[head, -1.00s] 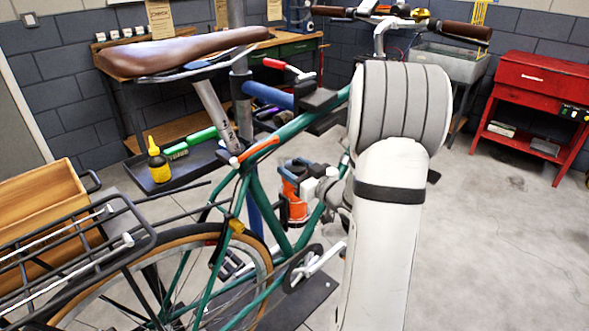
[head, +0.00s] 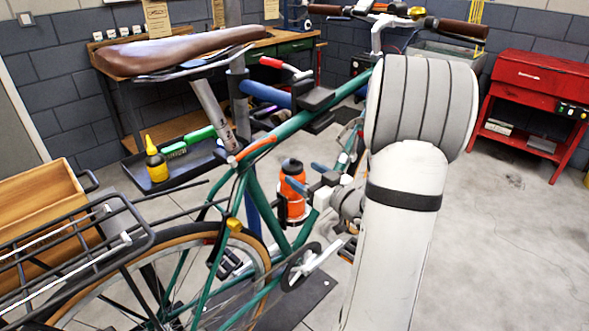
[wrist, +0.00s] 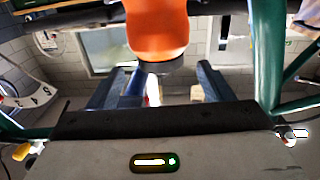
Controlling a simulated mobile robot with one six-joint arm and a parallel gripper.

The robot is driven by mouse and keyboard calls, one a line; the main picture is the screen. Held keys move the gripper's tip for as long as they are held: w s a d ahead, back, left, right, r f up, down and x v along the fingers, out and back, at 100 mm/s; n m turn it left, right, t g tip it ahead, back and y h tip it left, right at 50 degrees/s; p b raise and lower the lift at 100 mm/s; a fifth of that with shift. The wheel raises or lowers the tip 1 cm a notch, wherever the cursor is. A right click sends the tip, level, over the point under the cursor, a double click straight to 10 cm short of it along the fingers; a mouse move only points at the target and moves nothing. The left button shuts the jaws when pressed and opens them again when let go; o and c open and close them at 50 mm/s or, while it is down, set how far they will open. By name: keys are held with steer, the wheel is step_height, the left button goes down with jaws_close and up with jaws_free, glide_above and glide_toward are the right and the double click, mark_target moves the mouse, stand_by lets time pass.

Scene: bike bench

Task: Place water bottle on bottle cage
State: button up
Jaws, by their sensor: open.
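The orange water bottle (head: 292,182) with a dark cap stands nearly upright within the green bike frame (head: 266,205). Its lower part sits in the bottle cage (head: 283,212), of which only parts show. My gripper (head: 308,178) is open, just right of the bottle, with blue fingers pointing toward it. In the wrist view, the bottle (wrist: 157,28) shows at the top, beyond the open fingers (wrist: 160,88), with its dark end toward them. I cannot tell whether a finger touches it.
The bike's green tubes and crank (head: 301,267) surround the bottle closely. The brown saddle (head: 180,50) and rear rack (head: 70,255) lie to the left. A red cabinet (head: 530,75) stands at right. The floor between bike and cabinet is clear.

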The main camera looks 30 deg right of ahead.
steer(key=v, duration=0.6)
steer(key=s+a+m+g+h, duration=0.1)
steer(key=s+a+g+h, duration=0.1)
steer(key=s+a+g, duration=0.5)
steer(key=s+a+f+m+g+h, duration=0.1)
steer(key=s+a+m+g+h, duration=0.1)
steer(key=s+a+g, duration=0.6)
steer(key=a, duration=0.4)
steer(key=shift+a+g+h, duration=0.25)
steer(key=shift+g+h, duration=0.05)
